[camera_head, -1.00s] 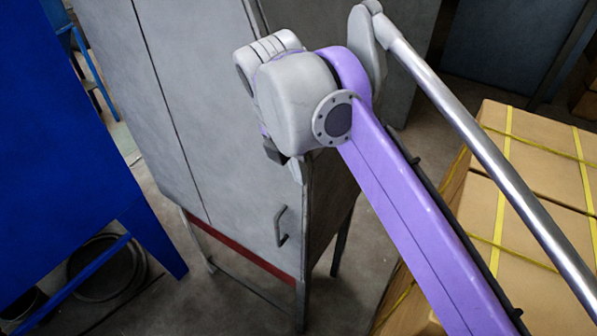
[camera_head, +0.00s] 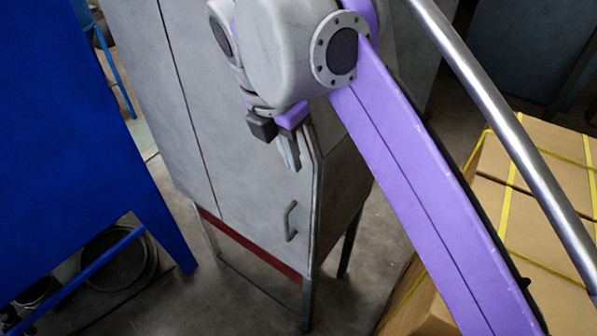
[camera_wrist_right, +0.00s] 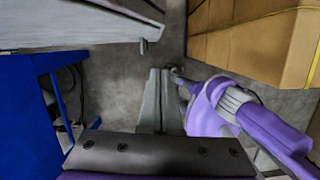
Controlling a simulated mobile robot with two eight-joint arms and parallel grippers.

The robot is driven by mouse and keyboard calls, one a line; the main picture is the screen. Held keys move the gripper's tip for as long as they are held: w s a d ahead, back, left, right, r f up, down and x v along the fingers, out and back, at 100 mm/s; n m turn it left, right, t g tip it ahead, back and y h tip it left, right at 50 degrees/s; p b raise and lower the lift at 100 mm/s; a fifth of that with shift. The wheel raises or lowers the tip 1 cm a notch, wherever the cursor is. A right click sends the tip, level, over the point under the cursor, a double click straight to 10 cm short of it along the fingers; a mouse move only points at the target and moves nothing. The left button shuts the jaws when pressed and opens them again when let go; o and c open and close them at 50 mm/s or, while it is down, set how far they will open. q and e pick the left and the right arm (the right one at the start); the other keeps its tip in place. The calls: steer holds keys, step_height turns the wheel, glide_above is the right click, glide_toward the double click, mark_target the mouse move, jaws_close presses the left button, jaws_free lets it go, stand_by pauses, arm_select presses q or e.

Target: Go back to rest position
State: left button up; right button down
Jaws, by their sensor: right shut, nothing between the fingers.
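My right gripper (camera_head: 290,155) shows in the head view in front of the grey cabinet (camera_head: 235,175), above its door handle (camera_head: 290,221). The fingers are together and point down, with nothing between them. In the right wrist view the closed fingers (camera_wrist_right: 157,100) point away over the floor. My purple and grey right arm crosses the right half of the head view and hides part of the cabinet. My left gripper is in neither view.
A blue machine (camera_head: 75,130) stands at the left of the head view, with dark round containers (camera_head: 120,258) under it. Cardboard boxes with yellow straps (camera_head: 535,185) stand at the right. Bare floor (camera_head: 345,300) shows between the cabinet and the boxes.

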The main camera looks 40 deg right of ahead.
steer(key=v, duration=0.3)
steer(key=shift+s+a, duration=0.2)
steer(key=shift+d, duration=0.1)
steer(key=a+f+m+t+y, duration=0.1)
steer(key=a+f+m, duration=0.4)
steer(key=f, duration=1.2)
steer(key=a+f+m+t+y, duration=0.1)
steer(key=a+f+m+t, duration=0.3)
steer(key=f+m, duration=0.9)
step_height(320, 180, down, 4)
steer(key=shift+a+m+t+y, duration=0.3)
steer(key=shift+a+y, duration=0.1)
steer(key=shift+a, duration=0.15)
